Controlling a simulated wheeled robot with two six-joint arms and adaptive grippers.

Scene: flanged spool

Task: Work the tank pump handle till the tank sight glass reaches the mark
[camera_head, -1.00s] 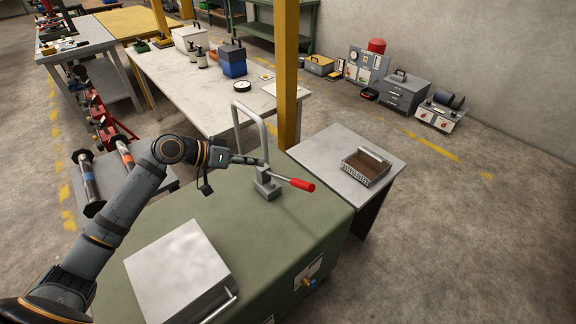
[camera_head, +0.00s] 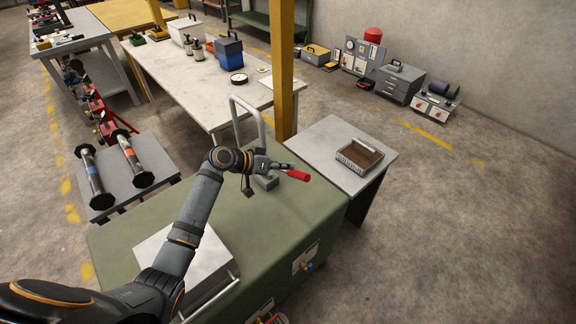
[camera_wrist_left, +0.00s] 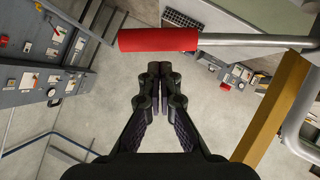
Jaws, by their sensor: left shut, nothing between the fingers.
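The pump handle is a lever with a red grip (camera_head: 299,175), rising at a slant from the grey pump block (camera_head: 266,182) on the green tank (camera_head: 122,240). In the left wrist view its red grip (camera_wrist_left: 158,39) and grey rod (camera_wrist_left: 250,40) cross above the fingertips. My left gripper (camera_head: 284,166) is shut and empty, close to the red grip but not around it; in its wrist view the fingertips (camera_wrist_left: 158,72) are together. Whether they touch the grip I cannot tell. A light panel (camera_head: 305,258) is on the tank's side; I cannot make out a sight glass or mark. My right gripper is out of view.
A bent grey pipe (camera_head: 247,115) and a yellow post (camera_head: 283,70) stand behind the pump. A side table (camera_head: 318,147) with a tray (camera_head: 360,156) is to the right. A flat grey lid (camera_head: 160,245) lies on the tank under my left arm.

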